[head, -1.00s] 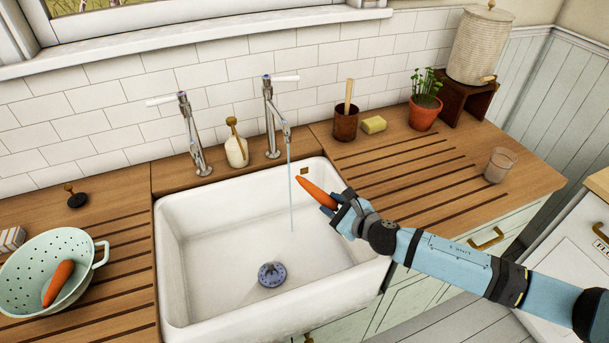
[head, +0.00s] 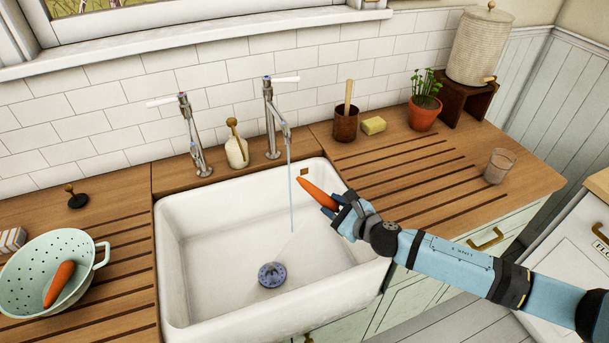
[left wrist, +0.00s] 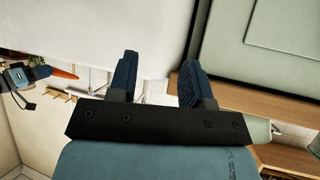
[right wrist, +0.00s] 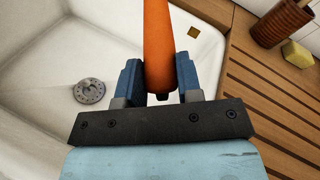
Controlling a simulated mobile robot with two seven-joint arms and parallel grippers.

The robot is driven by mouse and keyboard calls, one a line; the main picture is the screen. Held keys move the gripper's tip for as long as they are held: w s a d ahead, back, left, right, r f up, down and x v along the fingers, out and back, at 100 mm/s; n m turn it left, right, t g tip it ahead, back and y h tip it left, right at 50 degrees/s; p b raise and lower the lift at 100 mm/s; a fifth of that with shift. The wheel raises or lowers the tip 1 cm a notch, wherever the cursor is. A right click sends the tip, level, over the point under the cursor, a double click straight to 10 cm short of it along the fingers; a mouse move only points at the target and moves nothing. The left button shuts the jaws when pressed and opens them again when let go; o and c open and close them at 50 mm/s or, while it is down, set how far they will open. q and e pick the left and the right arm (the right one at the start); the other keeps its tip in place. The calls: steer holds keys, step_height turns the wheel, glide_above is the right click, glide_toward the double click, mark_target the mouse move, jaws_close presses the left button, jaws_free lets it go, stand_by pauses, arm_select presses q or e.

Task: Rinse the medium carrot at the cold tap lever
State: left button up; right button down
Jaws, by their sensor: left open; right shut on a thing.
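My right gripper (head: 338,207) is shut on an orange carrot (head: 315,191) and holds it over the right side of the white sink (head: 185,307). In the right wrist view the carrot (right wrist: 158,45) sits between both fingers, pointing away from the wrist. Water runs in a thin stream from the right tap (head: 270,120) into the sink. The carrot tip is just right of the stream and looks apart from it. The left tap (head: 190,130) shows no water. My left gripper (left wrist: 160,80) is open and empty in the left wrist view; the head view does not show it.
A mint colander (head: 92,246) with another carrot (head: 59,283) stands on the left drainboard. A soap dispenser (head: 236,150) stands between the taps. A brown pot (head: 346,124), a sponge (head: 373,125), a potted plant (head: 424,112) and a glass (head: 499,166) stand on the right drainboard.

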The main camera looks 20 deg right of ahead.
steer(key=s+r+p, duration=0.2)
steer(key=s, duration=0.1)
steer(key=s+r, duration=0.1)
steer(key=shift+s+d+r+p, duration=0.25)
steer(key=shift+r+p, duration=0.05)
steer(key=shift+p, duration=0.1)
